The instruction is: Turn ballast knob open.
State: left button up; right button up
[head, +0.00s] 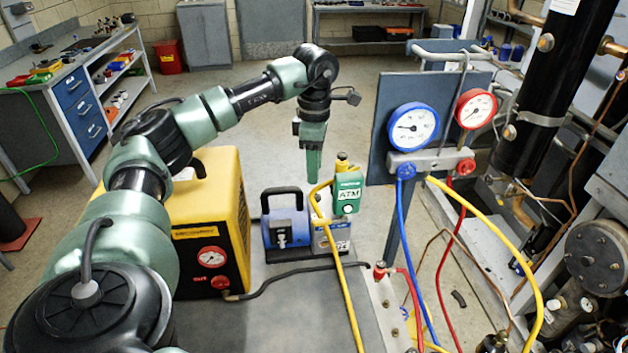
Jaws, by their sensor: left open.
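My left gripper (313,172) hangs pointing down above the far side of the vacuum pump, with nothing between its fingers that I can see. It is open, though its fingers overlap from this side. The blue and grey pump (284,236) with a dark carry handle stands on the grey bench top, below and left of the fingertips. A green gauge box (348,192) reading "ATM" stands at the pump's right end. I cannot tell which part is the ballast knob. My right gripper is out of view.
A yellow and black recovery machine (210,215) stands left of the pump, under my left arm. A yellow hose (347,292) and a black hose (285,277) run by the pump. A gauge manifold (432,160) with blue and red dials stands to the right.

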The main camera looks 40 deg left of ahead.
aim_at(315, 196)
pick_arm(q)
jog(key=f+b, duration=0.2)
jog(key=f, duration=0.1)
jog(key=f+b, duration=0.1)
jog(key=f, duration=0.1)
jog(key=shift+w+d, duration=0.15)
jog(key=shift+w, duration=0.1)
notch_tip(315, 196, down, 4)
jog(key=b, duration=0.4)
jog(key=shift+s, duration=0.15)
jog(key=m, duration=0.1)
jog(key=m+b, duration=0.1)
jog(key=shift+r+m, duration=0.25)
jog(key=shift+m, duration=0.15)
jog(key=shift+r+m+p, duration=0.45)
jog(key=shift+m+p, duration=0.2)
jog(key=shift+m, duration=0.05)
jog(key=m+p, duration=0.1)
jog(key=m, duration=0.2)
jog(key=shift+f, duration=0.1)
jog(key=shift+m+p, duration=0.3)
jog(key=shift+m, duration=0.4)
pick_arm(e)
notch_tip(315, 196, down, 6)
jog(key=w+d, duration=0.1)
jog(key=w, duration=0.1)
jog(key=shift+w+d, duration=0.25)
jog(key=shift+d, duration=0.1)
